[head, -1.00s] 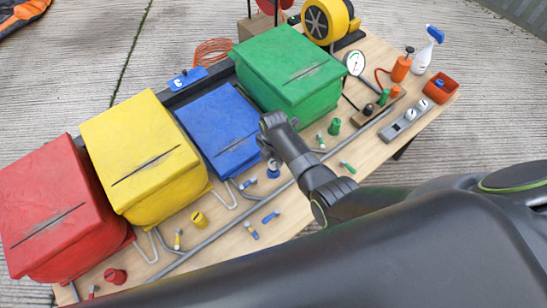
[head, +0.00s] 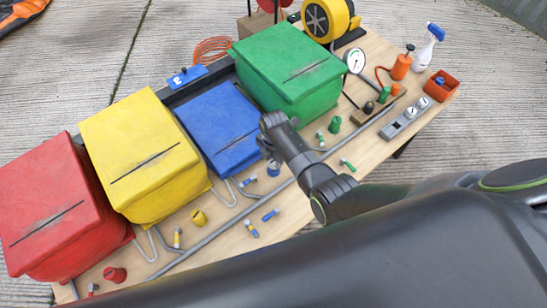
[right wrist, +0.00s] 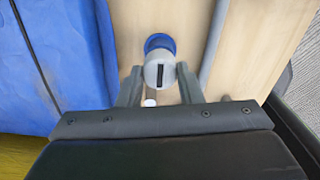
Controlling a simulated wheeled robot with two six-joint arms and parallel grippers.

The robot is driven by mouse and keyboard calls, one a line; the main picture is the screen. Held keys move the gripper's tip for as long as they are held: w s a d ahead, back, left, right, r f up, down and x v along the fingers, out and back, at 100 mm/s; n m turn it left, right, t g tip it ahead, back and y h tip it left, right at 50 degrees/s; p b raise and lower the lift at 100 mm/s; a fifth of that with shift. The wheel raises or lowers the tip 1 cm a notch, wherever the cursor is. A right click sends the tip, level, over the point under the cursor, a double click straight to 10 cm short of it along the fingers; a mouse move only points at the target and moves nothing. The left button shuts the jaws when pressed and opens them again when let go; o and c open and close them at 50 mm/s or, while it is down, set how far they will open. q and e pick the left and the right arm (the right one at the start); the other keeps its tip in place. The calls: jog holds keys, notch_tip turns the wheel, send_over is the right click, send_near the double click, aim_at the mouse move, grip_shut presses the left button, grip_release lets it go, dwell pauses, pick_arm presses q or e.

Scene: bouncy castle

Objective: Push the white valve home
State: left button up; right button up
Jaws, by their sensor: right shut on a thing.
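The white valve (right wrist: 160,71), a pale round piece with a dark slot in its face, shows in the right wrist view between my right gripper's fingers (right wrist: 160,80). A blue round collar (right wrist: 160,42) sits right behind it, over the wooden table. How deep the valve sits in the collar cannot be told. In the head view my right gripper (head: 270,154) points down at the blue fitting (head: 273,169) in front of the blue box and covers most of the valve. My right gripper is shut on the valve. My left gripper is not in view.
Red (head: 50,215), yellow (head: 143,150), blue (head: 218,128) and green (head: 288,68) boxes stand along the table's back. A grey pipe (head: 215,234) runs along the front. Small coloured fittings lie around. A gauge (head: 354,60) and spray bottle (head: 428,48) are at right.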

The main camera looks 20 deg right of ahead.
jog(key=shift+f, duration=0.15)
dwell(0.5)
jog(key=shift+f, duration=0.4)
jog(key=o, duration=1.1)
jog(key=shift+c, duration=0.2)
jog(key=shift+r, duration=0.15)
jog(key=shift+r, duration=0.25)
notch_tip(320, 180, up, 17)
jog(key=p, duration=0.1)
jog(key=shift+f, duration=0.15)
